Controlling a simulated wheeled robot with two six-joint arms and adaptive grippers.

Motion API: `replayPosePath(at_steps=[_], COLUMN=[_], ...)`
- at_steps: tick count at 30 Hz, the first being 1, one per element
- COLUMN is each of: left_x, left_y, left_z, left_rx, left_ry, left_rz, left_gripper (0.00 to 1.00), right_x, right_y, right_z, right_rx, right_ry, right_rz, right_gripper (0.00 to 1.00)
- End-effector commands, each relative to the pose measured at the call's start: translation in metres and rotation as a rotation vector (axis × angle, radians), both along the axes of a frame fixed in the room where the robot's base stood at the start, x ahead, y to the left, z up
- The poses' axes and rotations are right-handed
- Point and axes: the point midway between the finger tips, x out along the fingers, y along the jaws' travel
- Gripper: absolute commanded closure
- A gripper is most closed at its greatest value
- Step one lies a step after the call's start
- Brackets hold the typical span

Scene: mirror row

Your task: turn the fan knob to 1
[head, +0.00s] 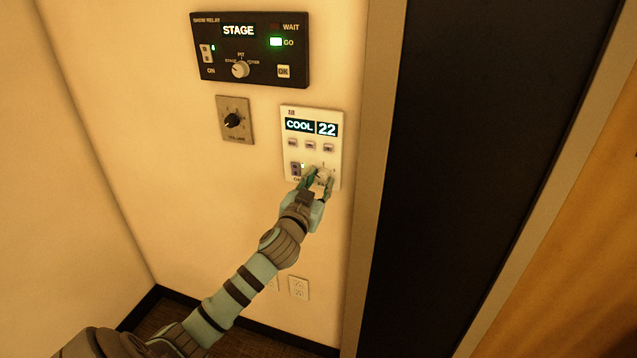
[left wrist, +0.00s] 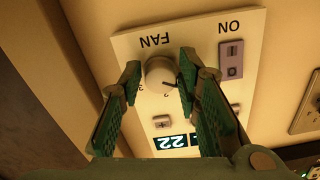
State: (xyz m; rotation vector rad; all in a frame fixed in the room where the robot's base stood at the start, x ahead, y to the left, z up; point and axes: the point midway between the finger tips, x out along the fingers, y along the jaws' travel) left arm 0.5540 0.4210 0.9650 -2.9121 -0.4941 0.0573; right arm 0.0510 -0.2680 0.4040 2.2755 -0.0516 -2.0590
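The fan knob (head: 323,174) is a round pale dial at the lower right of the white wall panel (head: 334,128), whose display reads COOL 22. In the left wrist view, upside down, the fan knob (left wrist: 160,74) sits beside the word FAN. A dark pointer mark on it slants toward the lower right of that picture; the number it meets is not readable. My left gripper (head: 320,183) is at the panel. In the left wrist view my left gripper's (left wrist: 160,73) fingers stand on either side of the knob, with small gaps seeming to show. My right gripper is out of view.
An ON switch (left wrist: 231,60) is beside the knob on the panel. A black STAGE relay box (head: 250,70) is above, and a grey volume plate (head: 235,133) is to the left. A dark door panel (head: 470,150) with its frame is at the right.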

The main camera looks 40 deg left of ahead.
Motion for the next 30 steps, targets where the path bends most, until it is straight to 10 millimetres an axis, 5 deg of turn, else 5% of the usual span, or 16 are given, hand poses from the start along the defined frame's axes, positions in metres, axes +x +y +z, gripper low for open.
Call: replayPosePath(at_steps=[13, 24, 30], left_x=[-0.008, -0.095, -0.114], left_y=[-0.002, -0.034, -0.040], left_z=[0.002, 0.002, 0.002], left_rx=[0.006, 0.005, 0.002], left_ry=[-0.003, -0.001, -0.002], left_rz=[-0.001, -0.004, -0.001], left_gripper=[0.55, 0.55, 0.55], right_x=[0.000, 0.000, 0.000], right_y=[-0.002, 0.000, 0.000], right_z=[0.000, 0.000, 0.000], right_rx=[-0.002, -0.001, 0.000], right_ry=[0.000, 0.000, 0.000], right_rz=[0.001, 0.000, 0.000], right_gripper=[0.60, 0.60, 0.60])
